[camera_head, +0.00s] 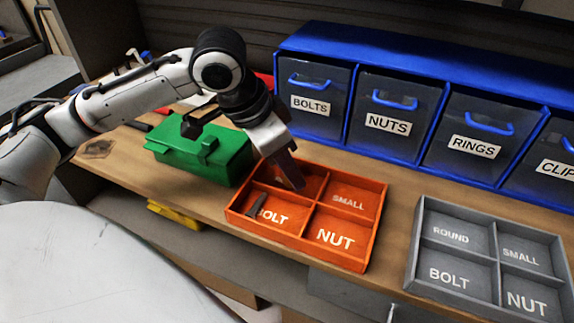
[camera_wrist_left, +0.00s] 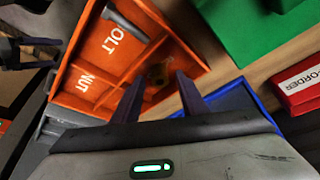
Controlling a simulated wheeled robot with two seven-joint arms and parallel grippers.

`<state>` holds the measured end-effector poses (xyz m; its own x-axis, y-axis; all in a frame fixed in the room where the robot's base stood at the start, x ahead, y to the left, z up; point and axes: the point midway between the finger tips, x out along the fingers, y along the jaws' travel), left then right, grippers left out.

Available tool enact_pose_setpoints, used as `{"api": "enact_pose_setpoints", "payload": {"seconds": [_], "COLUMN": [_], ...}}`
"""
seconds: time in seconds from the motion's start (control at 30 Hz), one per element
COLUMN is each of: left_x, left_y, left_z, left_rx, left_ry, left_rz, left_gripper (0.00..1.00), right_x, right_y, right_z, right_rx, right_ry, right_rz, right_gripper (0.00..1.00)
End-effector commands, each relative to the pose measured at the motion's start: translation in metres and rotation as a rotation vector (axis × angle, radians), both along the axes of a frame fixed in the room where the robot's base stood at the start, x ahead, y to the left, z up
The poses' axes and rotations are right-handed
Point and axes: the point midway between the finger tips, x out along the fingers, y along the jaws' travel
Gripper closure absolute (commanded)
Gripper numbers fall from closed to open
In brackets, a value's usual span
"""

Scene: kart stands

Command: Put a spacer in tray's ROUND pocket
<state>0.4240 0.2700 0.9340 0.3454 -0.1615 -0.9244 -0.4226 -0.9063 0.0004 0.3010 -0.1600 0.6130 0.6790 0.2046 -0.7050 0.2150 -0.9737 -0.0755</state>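The orange tray (camera_head: 290,239) has four pockets; SMALL, BOLT and NUT labels are readable. My left gripper (camera_head: 290,178) reaches down over its far left pocket and partly hides it. In the left wrist view the fingers of my left gripper (camera_wrist_left: 160,88) are apart. A small brownish thing (camera_wrist_left: 158,74), perhaps a spacer, shows between and beyond them, apparently in that pocket; its shape is unclear. A grey tray (camera_head: 413,250) at right has ROUND, SMALL, BOLT and NUT pockets, all looking empty. A dark two-pronged shape at the left wrist view's left edge may be my right gripper.
A dark bolt (camera_head: 256,205) lies in the orange tray's BOLT pocket. A green box (camera_head: 205,155) stands to the left. A blue bin unit (camera_head: 420,55) with BOLTS, NUTS and RINGS drawers runs along the back. Bare bench (camera_head: 398,195) lies between the trays.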

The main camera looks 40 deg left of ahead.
Motion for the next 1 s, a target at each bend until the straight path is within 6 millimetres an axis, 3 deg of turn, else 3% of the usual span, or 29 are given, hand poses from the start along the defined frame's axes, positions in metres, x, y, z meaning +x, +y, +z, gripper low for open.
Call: {"api": "enact_pose_setpoints", "payload": {"seconds": [0.53, 0.7, 1.0], "left_x": [-0.034, -0.040, -0.041], "left_y": [0.017, 0.019, 0.019], "left_z": [0.096, 0.109, 0.111], "left_rx": [0.000, 0.000, 0.000], "left_ry": [-0.005, -0.002, -0.001], "left_rz": [0.002, 0.001, 0.001], "left_gripper": [0.61, 0.61, 0.61], "right_x": [-0.002, -0.005, -0.004], "right_y": [-0.006, -0.007, -0.008], "right_z": [0.014, 0.012, 0.013], "right_rx": [-0.002, -0.003, -0.003], "right_ry": [0.007, 0.015, 0.011], "right_rz": [-0.014, -0.015, -0.014], "right_gripper": [0.00, 0.00, 0.00]}}
